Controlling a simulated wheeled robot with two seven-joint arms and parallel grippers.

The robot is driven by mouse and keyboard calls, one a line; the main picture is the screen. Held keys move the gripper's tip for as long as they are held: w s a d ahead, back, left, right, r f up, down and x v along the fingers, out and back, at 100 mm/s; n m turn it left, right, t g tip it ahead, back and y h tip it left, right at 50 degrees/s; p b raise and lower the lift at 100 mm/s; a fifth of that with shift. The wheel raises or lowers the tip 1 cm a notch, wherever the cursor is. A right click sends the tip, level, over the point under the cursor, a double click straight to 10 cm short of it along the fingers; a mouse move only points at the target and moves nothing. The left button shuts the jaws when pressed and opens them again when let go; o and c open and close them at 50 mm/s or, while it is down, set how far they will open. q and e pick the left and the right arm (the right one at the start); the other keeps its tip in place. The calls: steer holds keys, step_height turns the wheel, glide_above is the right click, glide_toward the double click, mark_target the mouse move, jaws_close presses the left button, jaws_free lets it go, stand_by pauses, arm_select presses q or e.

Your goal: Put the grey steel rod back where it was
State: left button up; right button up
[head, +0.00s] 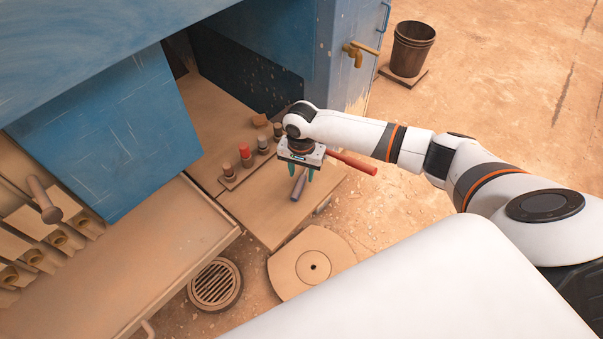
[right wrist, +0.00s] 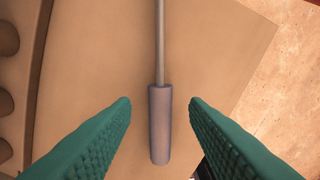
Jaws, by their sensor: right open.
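The grey steel rod (right wrist: 160,45) runs down the middle of the right wrist view and ends in a thicker grey grip. It lies over a tan board; whether it touches the board I cannot tell. In the head view its grip (head: 298,188) shows just below my right gripper (head: 297,174). The rest of it is hidden under the gripper and wrist. My right gripper is open, with its green fingers (right wrist: 160,104) on either side of the grip and a gap on both sides. My left gripper is not in view.
A red bar (head: 352,163) sticks out just right of my right wrist. A rack with several short posts (head: 245,155) stands to its left. The blue cabinet (head: 345,50) with a brass tap (head: 357,52) rises behind. A drain (head: 215,285) and a round plate (head: 290,275) lie in front.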

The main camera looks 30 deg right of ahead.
step_height(320, 180, up, 10)
steer(key=shift+r, duration=0.25)
steer(key=shift+f, duration=0.1)
stand_by(0.4)
